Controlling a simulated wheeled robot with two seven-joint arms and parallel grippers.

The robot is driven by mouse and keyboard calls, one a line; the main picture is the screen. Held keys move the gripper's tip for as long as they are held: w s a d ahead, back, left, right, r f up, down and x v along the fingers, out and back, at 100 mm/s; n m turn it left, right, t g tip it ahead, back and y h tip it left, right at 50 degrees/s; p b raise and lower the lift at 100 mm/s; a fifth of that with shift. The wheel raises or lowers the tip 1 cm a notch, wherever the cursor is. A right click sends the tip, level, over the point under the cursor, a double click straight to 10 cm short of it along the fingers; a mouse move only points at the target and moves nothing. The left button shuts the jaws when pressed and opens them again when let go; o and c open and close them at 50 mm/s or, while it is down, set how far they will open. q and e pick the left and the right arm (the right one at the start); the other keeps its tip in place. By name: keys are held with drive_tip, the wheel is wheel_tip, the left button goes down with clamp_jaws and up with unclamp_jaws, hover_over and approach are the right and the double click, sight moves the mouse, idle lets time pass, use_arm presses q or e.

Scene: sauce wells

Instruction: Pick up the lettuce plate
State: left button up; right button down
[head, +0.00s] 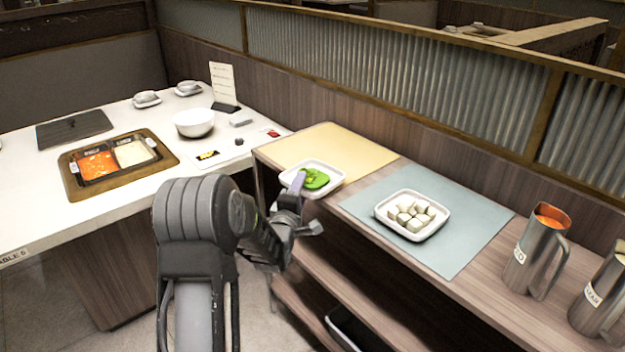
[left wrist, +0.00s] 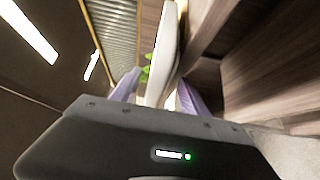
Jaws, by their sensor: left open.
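The lettuce plate (head: 333,172) is a white, rounded-square dish with green lettuce (head: 315,179) on it. It sits at the front edge of the yellow mat on the wooden shelf unit. My left gripper (head: 298,191) is at the plate's near left rim, and its finger covers part of that rim. In the left wrist view the plate (left wrist: 164,45) shows edge-on between the two purple fingers of my open gripper (left wrist: 158,92), with a bit of lettuce (left wrist: 146,72) beside it. I cannot tell whether either finger touches the plate. My right gripper is not in view.
A plate of white cubes (head: 384,212) sits on a blue-grey mat (head: 468,232). Two metal pitchers (head: 522,262) stand at the right. The white table (head: 40,220) at left holds a two-part sauce pot (head: 115,158) and a white bowl (head: 194,123). A low partition runs behind.

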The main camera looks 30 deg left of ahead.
use_arm(q)
clamp_jaws()
idle(0.7)
drive_tip(key=shift+r, duration=0.1)
